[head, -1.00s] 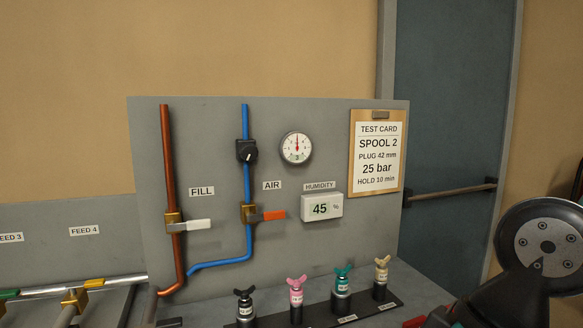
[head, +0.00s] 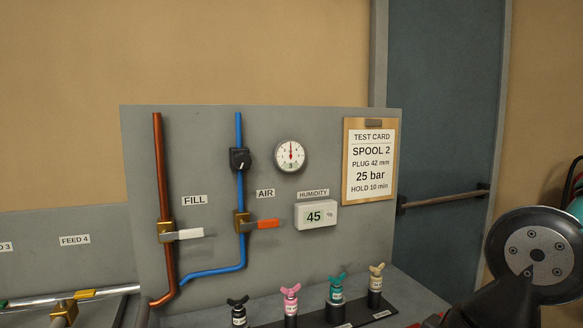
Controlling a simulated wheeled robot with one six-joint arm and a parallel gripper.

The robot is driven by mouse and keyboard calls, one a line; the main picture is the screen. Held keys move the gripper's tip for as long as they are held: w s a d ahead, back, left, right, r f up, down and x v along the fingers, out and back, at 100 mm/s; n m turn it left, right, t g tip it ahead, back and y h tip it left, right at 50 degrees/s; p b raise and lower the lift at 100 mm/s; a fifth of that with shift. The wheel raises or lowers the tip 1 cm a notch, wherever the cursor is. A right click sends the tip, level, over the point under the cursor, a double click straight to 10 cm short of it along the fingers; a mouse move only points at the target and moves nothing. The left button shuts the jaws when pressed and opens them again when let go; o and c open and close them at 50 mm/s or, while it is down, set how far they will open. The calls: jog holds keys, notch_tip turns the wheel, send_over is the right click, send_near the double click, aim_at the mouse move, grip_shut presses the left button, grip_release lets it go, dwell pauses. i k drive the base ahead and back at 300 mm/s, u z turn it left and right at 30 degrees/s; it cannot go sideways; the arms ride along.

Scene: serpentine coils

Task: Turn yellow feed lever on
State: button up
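A yellow piece (head: 86,294) shows at the lower left, on a silver bar below the label FEED 4 (head: 75,240). It may be the yellow feed lever, but the bottom edge cuts off the area and I cannot tell its position. A brass fitting (head: 65,309) sits just below it. Part of my arm shows at the lower right, far from the yellow piece. My gripper is out of view.
A grey panel (head: 340,250) carries a white FILL lever (head: 190,235), an orange AIR lever (head: 268,224), a gauge (head: 291,157) and a humidity display (head: 316,215). Several wing-topped plugs stand on a dark rack (head: 357,318) before it. A door (head: 435,120) is behind.

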aim_at(81, 294)
jog(key=u, duration=1.3)
jog(key=k, duration=0.6)
jog(key=u, duration=0.25)
jog(key=i, duration=1.4)
jog(key=z, duration=0.4)
